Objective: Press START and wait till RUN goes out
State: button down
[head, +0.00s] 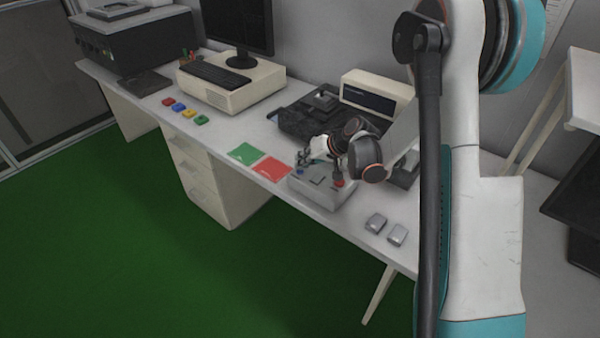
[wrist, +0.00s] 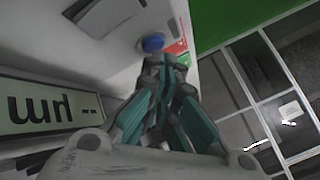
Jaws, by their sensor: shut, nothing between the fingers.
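A pale grey control box (head: 318,197) sits at the table's front edge in the head view. It carries a blue button (head: 300,171) at its left and a red button (head: 338,183) at its right. My gripper (head: 305,160) is shut and empty, low over the left end of the box. In the wrist view its closed fingers (wrist: 160,62) point at the blue button (wrist: 152,42), close to it; I cannot tell whether they touch. A lit display (wrist: 45,110) at the left shows dark characters and two dashes. No button label or RUN lamp is legible.
A green mat (head: 243,153) and a red mat (head: 272,168) lie left of the box. Two small grey blocks (head: 376,223) (head: 397,235) lie to its right. A dark fixture (head: 300,122) stands behind, with a cream display unit (head: 375,97). Several coloured blocks (head: 185,112) lie farther left.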

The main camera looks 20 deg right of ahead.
jog(key=shift+f+b, duration=0.35)
jog(key=shift+f, duration=0.05)
dwell(0.7)
jog(key=shift+r, duration=0.1)
jog(key=shift+r+p, duration=0.45)
jog(key=shift+r, duration=0.25)
jog(key=shift+r+p, duration=1.5)
jog(key=shift+r, duration=1)
